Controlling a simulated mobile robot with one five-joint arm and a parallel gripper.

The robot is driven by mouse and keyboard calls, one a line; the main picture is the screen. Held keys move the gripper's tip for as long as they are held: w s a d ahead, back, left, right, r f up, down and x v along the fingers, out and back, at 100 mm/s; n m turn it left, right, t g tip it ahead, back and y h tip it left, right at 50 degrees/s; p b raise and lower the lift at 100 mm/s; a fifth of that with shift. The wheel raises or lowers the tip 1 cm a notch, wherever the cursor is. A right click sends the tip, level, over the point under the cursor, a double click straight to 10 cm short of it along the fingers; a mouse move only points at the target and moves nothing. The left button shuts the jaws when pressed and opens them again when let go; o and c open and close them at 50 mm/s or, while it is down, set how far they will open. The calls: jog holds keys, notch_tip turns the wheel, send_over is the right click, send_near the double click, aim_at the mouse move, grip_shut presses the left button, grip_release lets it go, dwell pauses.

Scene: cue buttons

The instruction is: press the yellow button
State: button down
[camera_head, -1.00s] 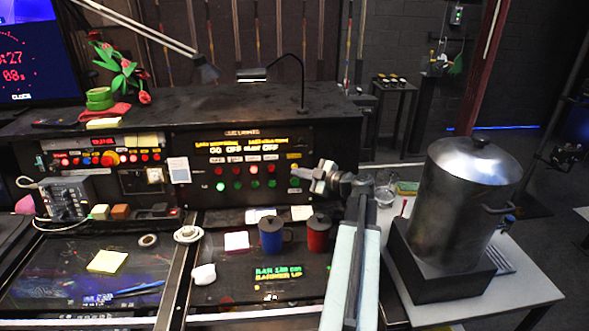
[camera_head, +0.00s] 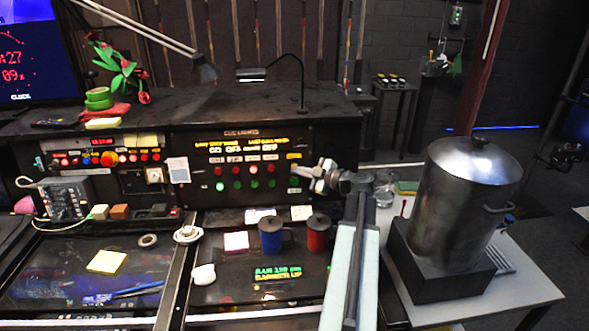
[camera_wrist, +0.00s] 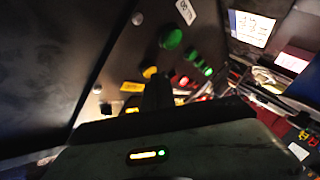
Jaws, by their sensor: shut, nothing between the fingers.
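The yellow button (camera_wrist: 150,72) shows in the wrist view on the dark panel, beside a yellow label (camera_wrist: 131,87) and near a large green button (camera_wrist: 170,38). My gripper (camera_wrist: 158,88) is shut and empty, its dark tip just below the yellow button in that picture. I cannot tell whether it touches. In the head view my gripper (camera_head: 304,171) is at the right end of the front panel's button rows, just below the yellow label (camera_head: 293,156). The yellow button is too small or covered to make out clearly there.
Rows of red and green buttons (camera_head: 237,184) lie left of my gripper. A blue mug (camera_head: 271,240) and a red mug (camera_head: 318,236) stand on the desk below. A large metal pot (camera_head: 465,205) stands to the right of my arm.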

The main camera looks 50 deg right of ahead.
jog(key=shift+w+d, duration=0.2)
jog(key=shift+w, duration=0.05)
dwell(0.6)
jog(key=shift+s+a, duration=0.55)
jog(key=shift+a, duration=0.05)
jog(key=shift+r, duration=0.1)
jog(key=s+a, duration=0.2)
jog(key=s+a+p, duration=0.1)
jog(key=shift+s+a+r, duration=0.1)
jog(key=shift+s+r, duration=0.2)
jog(key=shift+s, duration=0.1)
jog(key=shift+r, duration=0.1)
dwell(0.5)
